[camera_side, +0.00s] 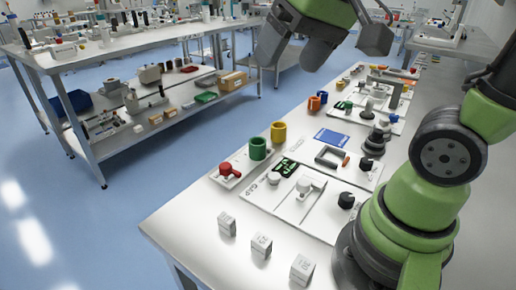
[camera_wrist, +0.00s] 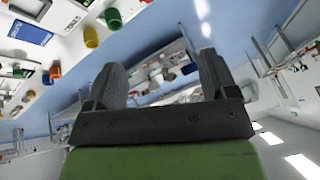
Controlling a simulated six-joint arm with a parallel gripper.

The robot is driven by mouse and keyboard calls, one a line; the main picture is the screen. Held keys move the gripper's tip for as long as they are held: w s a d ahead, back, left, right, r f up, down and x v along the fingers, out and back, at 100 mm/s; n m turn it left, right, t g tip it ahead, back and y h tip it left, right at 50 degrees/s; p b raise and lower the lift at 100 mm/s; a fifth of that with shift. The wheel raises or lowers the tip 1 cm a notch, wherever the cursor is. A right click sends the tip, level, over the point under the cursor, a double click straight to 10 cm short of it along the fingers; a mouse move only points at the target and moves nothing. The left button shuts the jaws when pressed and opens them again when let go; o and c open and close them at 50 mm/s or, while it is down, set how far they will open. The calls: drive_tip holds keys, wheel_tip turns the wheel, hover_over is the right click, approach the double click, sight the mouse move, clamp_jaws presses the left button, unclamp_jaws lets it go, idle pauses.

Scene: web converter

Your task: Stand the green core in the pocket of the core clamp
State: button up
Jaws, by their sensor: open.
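The green core (camera_side: 258,149) is a short upright cylinder on the bench, behind the red-knobbed fixture. It also shows at the top of the wrist view (camera_wrist: 114,18). A small white fixture with a red knob (camera_side: 226,169) stands at the near left bench edge. I cannot tell for sure which fixture is the core clamp, and no pocket can be made out. My gripper (camera_side: 288,64) is high above the bench's far left side, its dark fingers spread and empty. In the wrist view the fingers (camera_wrist: 165,62) are apart, well away from the core.
A yellow core (camera_side: 278,132) stands just behind the green one, and an orange piece (camera_side: 313,103) is farther back. A white board (camera_side: 318,208) with knobs lies right of the red-knobbed fixture. White blocks (camera_side: 261,245) line the front. A blue panel (camera_side: 331,138) lies mid-bench.

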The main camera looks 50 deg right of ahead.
drive_tip(key=w+d+f+g, duration=0.2)
drive_tip(key=w+d+f, duration=0.25)
drive_tip(key=w, duration=0.35)
drive_tip(key=g+h, duration=0.1)
drive_tip(key=g, duration=0.3)
approach(259, 143)
drive_tip(key=s+a+f, duration=0.2)
drive_tip(key=shift+s+a+f, duration=0.2)
drive_tip(key=shift+s+a, duration=0.05)
drive_tip(key=shift+s, duration=0.1)
drive_tip(key=shift+w+d+f, duration=0.1)
drive_tip(key=shift+w+f, duration=0.1)
drive_tip(key=shift+f, duration=0.85)
drive_tip(key=shift+w+d+f, duration=0.1)
drive_tip(key=shift+w+f, duration=0.05)
drive_tip(key=shift+f, duration=0.85)
drive_tip(key=shift+w+d+f, duration=0.1)
drive_tip(key=shift+w+f, duration=0.1)
drive_tip(key=shift+f, duration=0.85)
drive_tip(key=c, duration=1.1)
drive_tip(key=shift+o, duration=0.2)
drive_tip(key=shift+r, duration=0.1)
